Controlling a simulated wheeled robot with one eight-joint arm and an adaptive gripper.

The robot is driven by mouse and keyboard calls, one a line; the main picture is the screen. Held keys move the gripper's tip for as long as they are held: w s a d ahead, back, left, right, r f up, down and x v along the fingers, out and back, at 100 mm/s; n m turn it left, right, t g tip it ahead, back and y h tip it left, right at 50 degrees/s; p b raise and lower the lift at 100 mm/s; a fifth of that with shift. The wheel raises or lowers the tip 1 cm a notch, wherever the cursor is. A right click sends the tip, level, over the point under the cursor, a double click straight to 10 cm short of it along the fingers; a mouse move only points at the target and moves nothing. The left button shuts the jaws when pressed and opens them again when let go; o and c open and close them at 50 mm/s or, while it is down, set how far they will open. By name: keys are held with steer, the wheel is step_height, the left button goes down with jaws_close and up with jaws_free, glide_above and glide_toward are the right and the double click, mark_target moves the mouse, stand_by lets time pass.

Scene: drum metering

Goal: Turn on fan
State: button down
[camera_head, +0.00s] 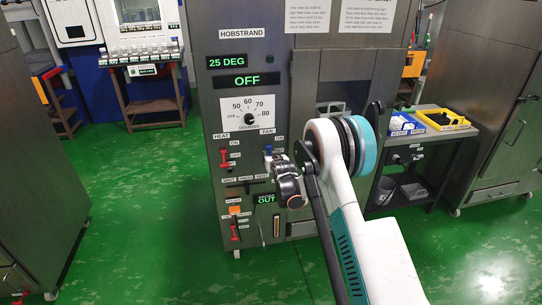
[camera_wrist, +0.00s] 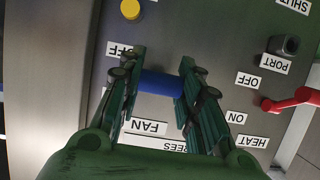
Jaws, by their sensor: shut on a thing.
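The fan switch is a blue lever (camera_wrist: 160,84) on the front panel of the grey cabinet (camera_head: 245,105). In the wrist view, which is upside down, a FAN label (camera_wrist: 146,127) lies below the lever and an OFF label (camera_wrist: 120,49) lies above and left of it. My gripper (camera_wrist: 157,79) is shut on the blue lever, one finger on each side. In the head view the lever (camera_head: 268,149) shows as a small blue patch under the FAN label, just beyond my gripper (camera_head: 275,159).
A red heat lever (camera_wrist: 294,99) stands beside the fan switch. A temperature dial (camera_head: 249,119) and a green OFF display (camera_head: 246,81) are above. A yellow button (camera_wrist: 130,9) is close by. A side cart (camera_head: 459,134) with bins stands right. Green floor is free at left.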

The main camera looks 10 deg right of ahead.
step_height(320, 180, up, 3)
steer(key=g+p, duration=0.1)
steer(key=g, duration=0.1)
steer(key=g+p, duration=0.1)
steer(key=p, duration=0.1)
steer(key=shift+f+g, duration=0.2)
steer(key=shift+g, duration=0.2)
steer(key=shift+w+r+g+p, duration=0.25)
steer(key=shift+r+g+p, duration=0.3)
steer(key=shift+g, duration=0.45)
steer(key=shift+w+r+g+p, duration=0.2)
steer(key=shift+r+g+p, duration=0.15)
steer(key=shift+g+p, duration=0.45)
steer(key=shift+g, duration=0.3)
steer(key=c, duration=1.1)
jaws_free()
steer(key=shift+r, duration=0.1)
steer(key=v, duration=1.1)
steer(key=shift+s+r, duration=0.25)
steer(key=shift+r, duration=0.1)
